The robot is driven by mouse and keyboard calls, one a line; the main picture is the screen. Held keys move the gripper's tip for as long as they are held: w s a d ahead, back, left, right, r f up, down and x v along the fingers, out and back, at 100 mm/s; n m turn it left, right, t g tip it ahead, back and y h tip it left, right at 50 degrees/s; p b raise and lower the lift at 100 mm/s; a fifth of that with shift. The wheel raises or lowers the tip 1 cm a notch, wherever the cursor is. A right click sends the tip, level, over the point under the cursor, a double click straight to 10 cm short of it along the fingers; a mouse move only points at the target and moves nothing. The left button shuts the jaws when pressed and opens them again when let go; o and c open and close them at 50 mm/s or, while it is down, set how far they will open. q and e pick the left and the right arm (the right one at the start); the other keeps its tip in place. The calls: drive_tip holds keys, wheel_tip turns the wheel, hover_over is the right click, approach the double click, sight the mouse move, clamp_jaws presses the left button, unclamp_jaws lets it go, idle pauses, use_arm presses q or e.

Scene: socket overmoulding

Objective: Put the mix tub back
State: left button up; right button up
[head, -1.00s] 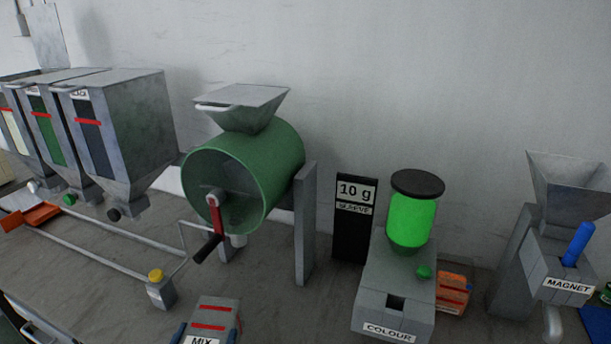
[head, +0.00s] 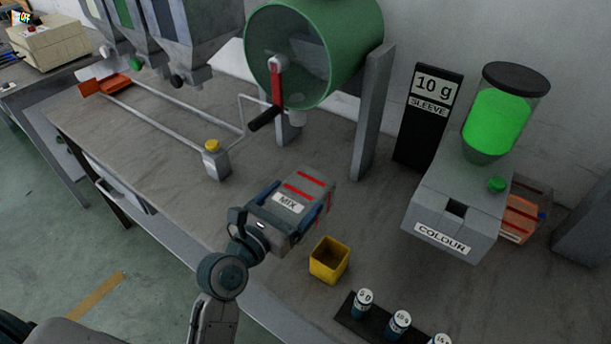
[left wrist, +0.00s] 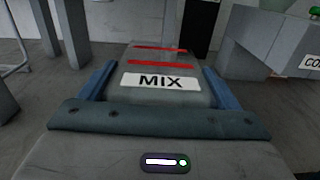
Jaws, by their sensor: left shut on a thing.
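The mix tub (head: 306,190) is a grey box with red stripes and a white MIX label. In the head view it is over the middle of the bench, in front of the green drum. My left gripper (head: 284,208) is shut on it, with a blue finger along each side. The left wrist view shows the tub (left wrist: 160,62) between the two fingers of the gripper (left wrist: 158,88), label facing up. I cannot tell whether the tub touches the bench. My right gripper is not in view.
A yellow cup (head: 329,260) stands close in front of the tub. The green drum (head: 325,50) and its post (head: 372,115) are behind. The colour dispenser (head: 455,215) is to the right. Small bottles (head: 398,325) stand at the front.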

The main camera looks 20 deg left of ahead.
use_arm(q)
drive_tip(key=w+a+f, duration=0.1)
drive_tip(key=w, duration=0.3)
drive_tip(key=w+a+f, duration=0.1)
drive_tip(key=w, duration=0.4)
drive_tip(key=w+a+f, duration=0.1)
drive_tip(key=w+f, duration=0.1)
drive_tip(key=w, duration=0.3)
drive_tip(key=shift+w+a, duration=0.15)
drive_tip(key=shift+a, duration=0.25)
drive_tip(key=shift+f, duration=0.4)
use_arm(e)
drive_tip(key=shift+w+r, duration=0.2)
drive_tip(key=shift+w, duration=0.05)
use_arm(q)
drive_tip(key=o, duration=0.6)
drive_tip(key=shift+f, duration=0.15)
drive_tip(key=o, duration=0.4)
drive_tip(key=shift+c, duration=0.2)
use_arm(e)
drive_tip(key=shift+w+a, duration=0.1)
